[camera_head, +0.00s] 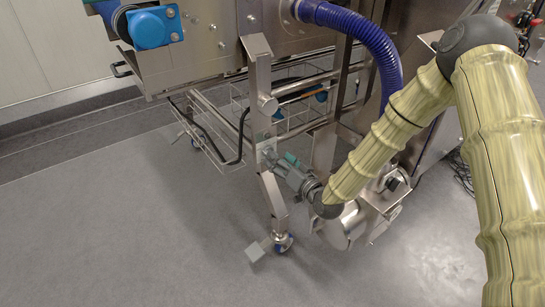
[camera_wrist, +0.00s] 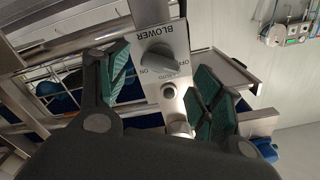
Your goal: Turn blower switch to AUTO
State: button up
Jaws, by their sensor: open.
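The blower panel (camera_wrist: 150,38) is a grey plate on a metal post in the wrist view, its lettering upside down. Its dark rotary switch (camera_wrist: 158,56) is near the middle, with OFF, AUTO and ON printed around it. I cannot tell which word the switch points to. A round fitting (camera_wrist: 168,91) is below the switch. My gripper (camera_wrist: 161,62) is open, with one green-padded finger on each side of the panel and the switch between them. No contact with the switch shows. In the head view my gripper (camera_head: 281,163) is at the upright post, and the switch is too small to make out.
The metal post (camera_head: 262,95) stands under the conveyor frame (camera_head: 215,60). A wire basket (camera_head: 210,130) and a blue hose (camera_head: 365,40) are behind it. Grey floor (camera_head: 120,220) is free at the left. Wall fittings (camera_wrist: 292,33) show far off in the wrist view.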

jog(key=shift+b+x, duration=0.4)
jog(key=shift+x, duration=1.7)
jog(key=c, duration=1)
